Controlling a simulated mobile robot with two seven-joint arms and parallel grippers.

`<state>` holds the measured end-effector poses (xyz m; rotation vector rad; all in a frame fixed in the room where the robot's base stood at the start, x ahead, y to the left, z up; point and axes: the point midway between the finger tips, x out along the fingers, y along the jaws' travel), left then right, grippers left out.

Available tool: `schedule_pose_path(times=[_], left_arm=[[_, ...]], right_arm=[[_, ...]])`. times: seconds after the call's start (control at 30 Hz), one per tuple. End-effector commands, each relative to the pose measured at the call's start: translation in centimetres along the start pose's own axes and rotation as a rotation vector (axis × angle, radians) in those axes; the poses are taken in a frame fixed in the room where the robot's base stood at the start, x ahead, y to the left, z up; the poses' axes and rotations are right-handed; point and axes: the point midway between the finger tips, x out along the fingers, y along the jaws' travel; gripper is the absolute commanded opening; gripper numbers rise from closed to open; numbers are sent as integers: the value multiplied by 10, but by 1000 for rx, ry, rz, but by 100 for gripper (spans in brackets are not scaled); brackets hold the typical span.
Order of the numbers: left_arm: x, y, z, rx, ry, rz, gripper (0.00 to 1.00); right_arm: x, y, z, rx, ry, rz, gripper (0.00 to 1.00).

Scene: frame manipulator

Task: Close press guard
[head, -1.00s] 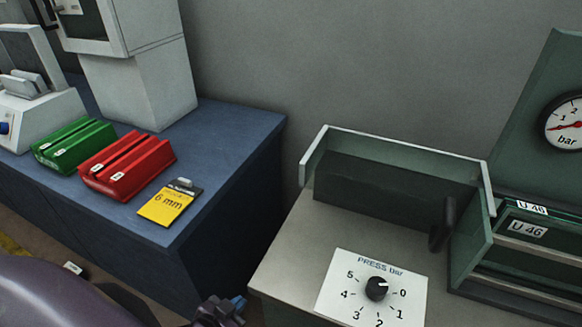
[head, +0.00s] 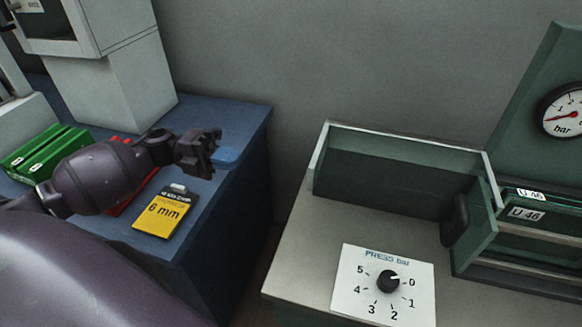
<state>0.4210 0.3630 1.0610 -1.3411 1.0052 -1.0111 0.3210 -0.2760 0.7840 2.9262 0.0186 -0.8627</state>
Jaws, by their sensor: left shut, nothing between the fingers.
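The press guard (head: 405,140) looks like a green-tinted, see-through panel frame with pale edges, on the grey press bench (head: 300,255). A black handle (head: 455,220) shows near its right end, beside the green press housing (head: 478,240). My left arm hides most of the red frame block (head: 122,207). My right gripper is not in view.
The PRESS bar dial (head: 388,281) sits on the bench front, its pointer near 0. A pressure gauge (head: 566,113) is at the right. A gap separates table and bench.

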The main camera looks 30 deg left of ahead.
Motion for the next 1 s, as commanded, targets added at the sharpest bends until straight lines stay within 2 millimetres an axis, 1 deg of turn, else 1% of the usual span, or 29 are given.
schedule_pose_path(times=[0.07,0.17,0.27,0.7,0.9,1.0], left_arm=[[1,-3,0,11,20,13,0],[9,-3,-1,12,24,14,0],[23,-4,-2,13,24,11,0],[100,-4,-3,13,22,9,0],[126,-2,-3,10,20,10,0],[133,-2,-3,9,20,11,0]], right_arm=[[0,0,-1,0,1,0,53],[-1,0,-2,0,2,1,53],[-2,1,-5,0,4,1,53],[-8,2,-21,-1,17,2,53],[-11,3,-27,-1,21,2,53],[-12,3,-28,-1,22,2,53]])
